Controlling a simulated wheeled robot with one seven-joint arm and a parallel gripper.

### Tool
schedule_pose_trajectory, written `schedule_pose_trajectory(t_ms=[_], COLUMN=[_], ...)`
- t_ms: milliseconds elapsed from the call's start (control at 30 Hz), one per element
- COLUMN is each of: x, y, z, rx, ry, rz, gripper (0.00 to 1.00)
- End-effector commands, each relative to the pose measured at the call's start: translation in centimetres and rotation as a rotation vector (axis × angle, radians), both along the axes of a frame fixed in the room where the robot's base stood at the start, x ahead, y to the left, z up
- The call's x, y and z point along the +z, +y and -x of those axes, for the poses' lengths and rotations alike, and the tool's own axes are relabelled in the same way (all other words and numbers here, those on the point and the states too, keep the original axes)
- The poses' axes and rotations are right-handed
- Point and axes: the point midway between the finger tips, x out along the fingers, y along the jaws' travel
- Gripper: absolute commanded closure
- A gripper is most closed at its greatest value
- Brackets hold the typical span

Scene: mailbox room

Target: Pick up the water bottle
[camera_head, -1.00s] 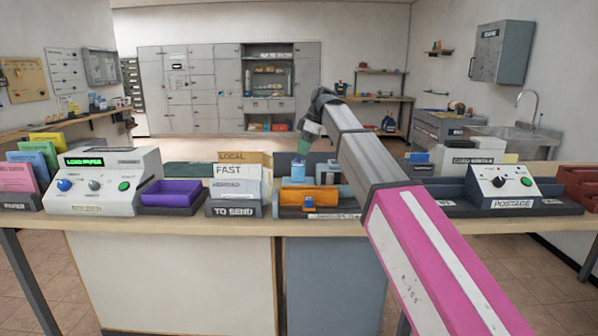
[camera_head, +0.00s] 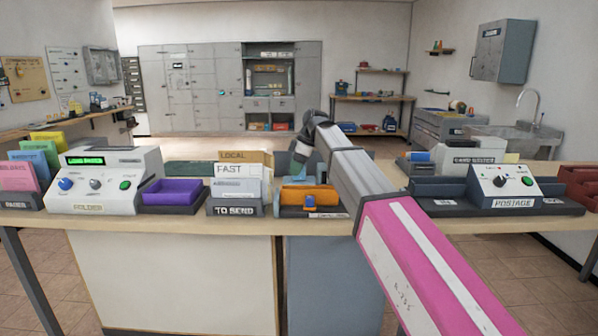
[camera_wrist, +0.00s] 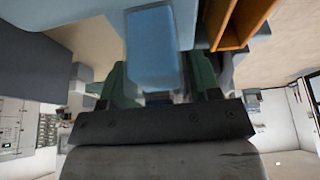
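The water bottle is a light blue block-like shape (camera_wrist: 155,50) in the wrist view, lying between the two green fingers of my gripper (camera_wrist: 163,88). The fingers stand apart on either side of it, with a gap visible on the right side. In the head view my gripper (camera_head: 299,163) points down behind the orange holder on the counter. The bottle is mostly hidden there by the gripper and the holder.
The orange holder (camera_head: 309,195) stands right in front of my gripper and shows at the wrist view's top right (camera_wrist: 240,22). The TO SEND rack (camera_head: 235,208) is on the left, the postage machine (camera_head: 503,185) on the right.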

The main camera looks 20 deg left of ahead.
Motion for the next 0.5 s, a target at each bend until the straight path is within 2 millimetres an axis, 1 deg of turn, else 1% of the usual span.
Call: schedule_pose_trajectory(t_ms=[33, 67, 100, 500], x=[0.01, 0.01, 0.01, 0.32], y=[0.0, -0.01, -0.01, 0.0], z=[-0.01, -0.01, -0.01, -0.04], rx=[0.0, 0.0, 0.0, 0.0], ry=[0.0, 0.0, 0.0, 0.0], rz=[0.0, 0.0, 0.0, -0.001], gripper=[0.6, 0.7, 0.83, 0.84])
